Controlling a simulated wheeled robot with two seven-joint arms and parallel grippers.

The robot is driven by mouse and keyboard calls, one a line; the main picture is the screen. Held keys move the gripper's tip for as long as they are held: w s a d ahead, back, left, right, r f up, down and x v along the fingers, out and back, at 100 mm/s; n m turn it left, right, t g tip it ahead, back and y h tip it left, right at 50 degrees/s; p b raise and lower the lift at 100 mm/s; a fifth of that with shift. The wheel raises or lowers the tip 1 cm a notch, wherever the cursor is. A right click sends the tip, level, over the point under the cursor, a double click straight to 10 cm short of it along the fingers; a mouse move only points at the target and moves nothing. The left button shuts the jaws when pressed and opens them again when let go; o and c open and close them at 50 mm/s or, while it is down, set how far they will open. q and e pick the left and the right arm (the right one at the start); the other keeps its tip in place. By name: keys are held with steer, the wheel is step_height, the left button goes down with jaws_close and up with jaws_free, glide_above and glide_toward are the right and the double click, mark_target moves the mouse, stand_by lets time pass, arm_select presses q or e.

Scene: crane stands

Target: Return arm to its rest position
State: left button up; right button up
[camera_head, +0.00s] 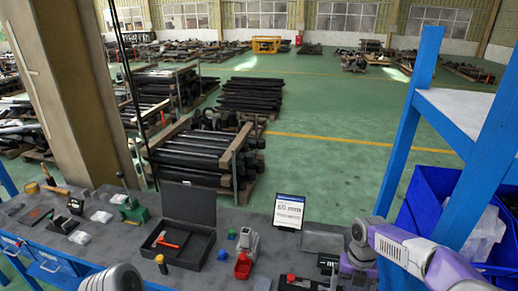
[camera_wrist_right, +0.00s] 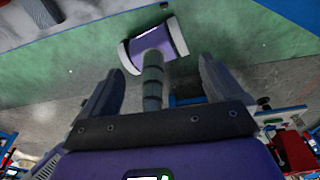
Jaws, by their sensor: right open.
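My right arm enters the camera_head view from the right, bent over the bench (camera_head: 225,270) near its right end. Its purple wrist part shows there; its fingers are hard to make out. In the right wrist view my right gripper (camera_wrist_right: 160,72) has its two dark fingers wide apart. A dark ribbed cylinder shows between them, and a purple and white rounded part (camera_wrist_right: 155,45) beyond; I cannot tell whether the fingers touch the cylinder. A grey rounded part of my left arm shows at the bottom left of the camera_head view. My left gripper is out of view.
A blue rack post (camera_head: 408,120) and blue bins (camera_head: 433,190) stand close to my right arm. On the bench are an open black case (camera_head: 180,250), a red and grey tool (camera_head: 245,255) and a sign (camera_head: 289,212). Stacked dark bars (camera_head: 190,150) stand behind it.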

steer(key=s+a+f+m+y+b, duration=0.1)
steer(key=a+f+m+b, duration=0.1)
steer(key=a+f+m, duration=0.45)
steer(key=s+a+f+m+y+b, duration=0.15)
steer(key=f+m, duration=0.25)
steer(key=f, duration=0.5)
steer(key=s+a+f+m+y+b, duration=0.1)
steer(key=a+f+m+b, duration=0.3)
steer(key=f, duration=0.4)
arm_select(q)
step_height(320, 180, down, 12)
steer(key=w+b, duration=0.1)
steer(key=b, duration=0.3)
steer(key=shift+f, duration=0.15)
arm_select(e)
steer(key=s+a+f+m+t, duration=0.1)
steer(key=s+a+f+m, duration=0.1)
steer(key=s+f+m, duration=0.4)
steer(key=s+a+f+m+t, duration=0.1)
steer(key=s+f+m, duration=0.6)
steer(key=m, duration=0.8)
steer(key=x, duration=0.2)
steer(key=shift+a+f, duration=0.2)
steer(key=shift+f, duration=0.05)
